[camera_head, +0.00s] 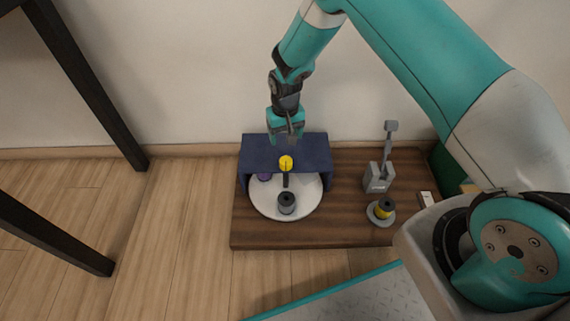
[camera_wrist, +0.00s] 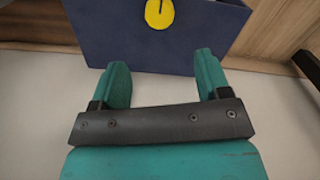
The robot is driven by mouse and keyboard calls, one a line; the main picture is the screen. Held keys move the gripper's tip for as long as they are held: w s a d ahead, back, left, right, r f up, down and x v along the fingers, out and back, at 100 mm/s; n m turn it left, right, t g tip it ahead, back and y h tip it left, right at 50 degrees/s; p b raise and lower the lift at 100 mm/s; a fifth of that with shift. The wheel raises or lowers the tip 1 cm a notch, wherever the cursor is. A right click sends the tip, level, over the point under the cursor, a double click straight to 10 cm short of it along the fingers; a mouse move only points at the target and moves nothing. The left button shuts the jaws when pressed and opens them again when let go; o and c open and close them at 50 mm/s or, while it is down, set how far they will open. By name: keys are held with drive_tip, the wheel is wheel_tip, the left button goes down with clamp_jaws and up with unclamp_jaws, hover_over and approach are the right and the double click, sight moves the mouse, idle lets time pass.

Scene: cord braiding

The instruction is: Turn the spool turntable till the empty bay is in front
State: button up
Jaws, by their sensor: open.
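The spool turntable is a pale round disc (camera_head: 308,202) on a wooden board. A dark blue hood (camera_head: 257,152) covers its back part; the hood also shows in the wrist view (camera_wrist: 110,35). A grey and black spool (camera_head: 287,204) stands at the disc's front. A purple spool (camera_head: 264,177) sits at the left, partly under the hood. A yellow knob (camera_head: 286,162) on a dark post stands near the hood's front edge; the wrist view shows it too (camera_wrist: 159,14). No empty bay can be made out; the back is hidden. My gripper (camera_head: 291,138) is open and empty, above the hood's back.
A grey stand with an upright lever (camera_head: 379,178) is right of the hood. A yellow and black spool (camera_head: 385,207) sits on a small grey base before it. The wooden board (camera_head: 340,222) is clear between these and the disc. A wall rises behind the board.

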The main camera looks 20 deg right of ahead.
sight(286, 159)
wheel_tip(286, 159, down, 12)
drive_tip(key=b, duration=0.4)
drive_tip(key=shift+b, duration=0.4)
drive_tip(key=shift+c, duration=0.5)
drive_tip(key=c, duration=1.2)
